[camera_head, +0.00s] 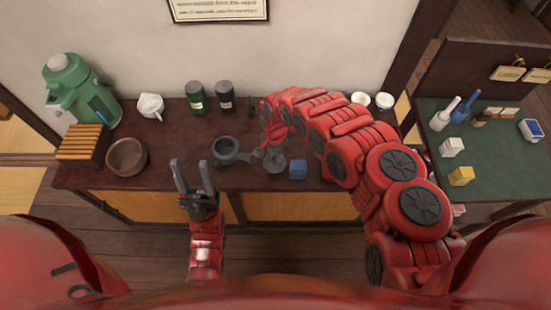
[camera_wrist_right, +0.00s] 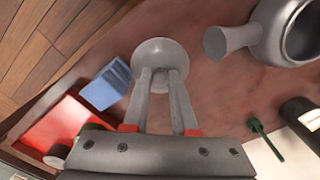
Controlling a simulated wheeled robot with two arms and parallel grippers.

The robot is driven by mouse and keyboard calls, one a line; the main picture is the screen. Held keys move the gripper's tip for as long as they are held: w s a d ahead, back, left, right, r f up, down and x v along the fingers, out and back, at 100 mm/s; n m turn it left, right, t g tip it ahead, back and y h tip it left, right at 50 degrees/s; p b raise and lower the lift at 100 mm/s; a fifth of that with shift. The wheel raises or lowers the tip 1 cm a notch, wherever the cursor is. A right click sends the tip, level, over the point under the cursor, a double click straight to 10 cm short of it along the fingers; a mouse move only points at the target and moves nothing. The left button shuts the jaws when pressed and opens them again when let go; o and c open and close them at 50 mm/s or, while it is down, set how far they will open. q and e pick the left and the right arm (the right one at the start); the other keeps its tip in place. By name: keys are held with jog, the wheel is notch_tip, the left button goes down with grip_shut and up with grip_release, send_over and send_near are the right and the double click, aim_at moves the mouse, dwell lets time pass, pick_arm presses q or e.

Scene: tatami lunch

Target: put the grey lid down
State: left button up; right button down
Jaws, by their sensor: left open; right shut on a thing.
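The round grey lid (camera_head: 275,163) is at the front of the dark table, to the right of the grey pot (camera_head: 226,150). My right gripper (camera_wrist_right: 160,78) is shut on the lid, which also shows in the right wrist view (camera_wrist_right: 160,50). I cannot tell whether the lid touches the table. The pot stands uncovered, its handle pointing towards the lid; it also shows in the right wrist view (camera_wrist_right: 285,30). My left gripper (camera_head: 193,176) is open and empty, in front of the pot at the table's front edge.
A blue block (camera_head: 298,170) lies just right of the lid, with a red item (camera_wrist_right: 62,122) beyond it. Two dark canisters (camera_head: 196,98) (camera_head: 226,98) stand behind the pot. A brown bowl (camera_head: 127,157) stands at left. Bare table shows between bowl and pot.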

jog(key=shift+w+d, duration=0.15)
jog(key=shift+w, duration=0.15)
jog(key=shift+f, duration=1.85)
jog(key=shift+f, duration=0.1)
jog(key=c, duration=0.7)
grip_release()
